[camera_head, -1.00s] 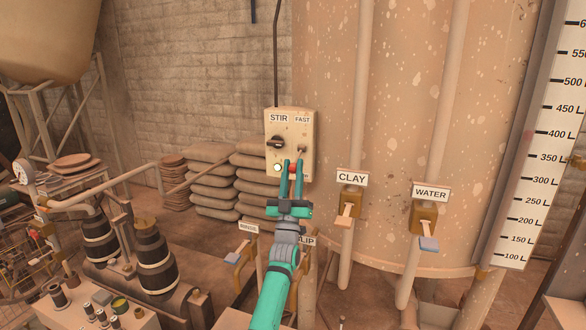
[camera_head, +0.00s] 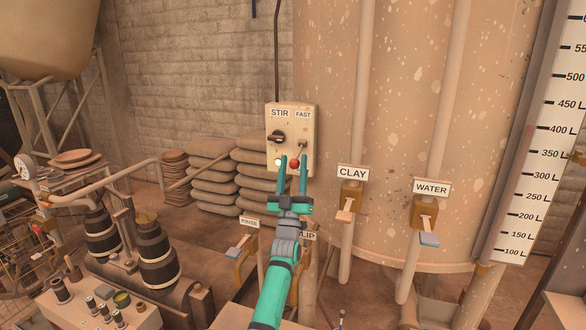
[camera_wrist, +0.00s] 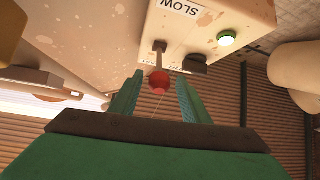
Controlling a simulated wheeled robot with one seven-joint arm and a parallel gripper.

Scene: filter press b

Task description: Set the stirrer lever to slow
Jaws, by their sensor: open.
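The stirrer lever is on the cream control box (camera_head: 272,112), below the FAST label (camera_head: 303,115). Its red ball end (camera_head: 294,163) shows between my fingers, and its stem runs back toward the box under that label. In the wrist view the red ball (camera_wrist: 159,83) hangs between the fingertips, with a gap on both sides. The SLOW label (camera_wrist: 179,6) reads upside down there. My gripper (camera_head: 294,158) is open around the ball and holds nothing. Which setting the lever stands at is hard to tell.
CLAY (camera_head: 352,174) and WATER (camera_head: 431,188) valves stand to the right. Sacks (camera_head: 208,170) are stacked to the left.

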